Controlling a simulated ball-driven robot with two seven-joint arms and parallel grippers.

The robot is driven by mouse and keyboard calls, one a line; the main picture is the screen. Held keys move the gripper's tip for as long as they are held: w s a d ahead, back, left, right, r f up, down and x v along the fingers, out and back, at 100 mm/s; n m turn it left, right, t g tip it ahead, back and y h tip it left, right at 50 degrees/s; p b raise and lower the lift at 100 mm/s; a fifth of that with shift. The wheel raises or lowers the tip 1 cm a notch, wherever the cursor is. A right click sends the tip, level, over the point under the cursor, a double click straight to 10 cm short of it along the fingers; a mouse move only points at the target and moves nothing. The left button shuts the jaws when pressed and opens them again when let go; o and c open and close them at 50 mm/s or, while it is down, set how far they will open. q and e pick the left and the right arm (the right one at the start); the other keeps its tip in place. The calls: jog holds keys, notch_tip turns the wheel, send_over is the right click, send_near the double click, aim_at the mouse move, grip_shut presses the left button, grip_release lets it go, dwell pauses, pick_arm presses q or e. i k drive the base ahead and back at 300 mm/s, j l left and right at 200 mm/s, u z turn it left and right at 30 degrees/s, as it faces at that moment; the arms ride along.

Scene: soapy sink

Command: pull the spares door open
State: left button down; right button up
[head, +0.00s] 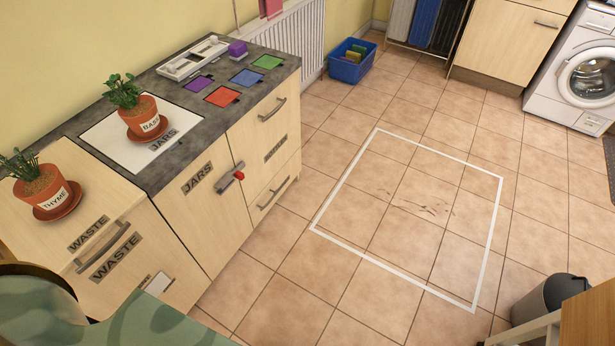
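No door with a label I can read as spares is in view. The wooden counter unit (215,232) at the left has a front marked JARS. That front has a grey handle (227,180) with a small red piece (239,175) at its end. To its right is a front panel with a dark label (275,148) too small to read, and two bar handles (272,110), one high and one low. The fronts look shut. Neither of my grippers is in view.
Potted plants (143,113) stand on the counter, with coloured squares (222,96) and a purple block (237,49). A blue tub (351,66) sits by the radiator. A dark grey bin (548,296) stands at lower right.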

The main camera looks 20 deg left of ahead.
aim_at(258, 209)
jog(key=i, duration=0.5)
jog(key=i+l+u, duration=0.1)
jog(key=i, duration=0.4)
jog(key=i+u, duration=0.4)
jog(key=i+l+u, duration=0.15)
jog(key=u, duration=0.3)
jog(key=i+l+u, duration=0.25)
jog(key=u, duration=0.15)
jog(key=i+l+u, duration=0.3)
jog(key=u, duration=0.15)
jog(key=i+l+u, duration=0.5)
jog(key=l, duration=0.25)
jog(key=k, duration=0.1)
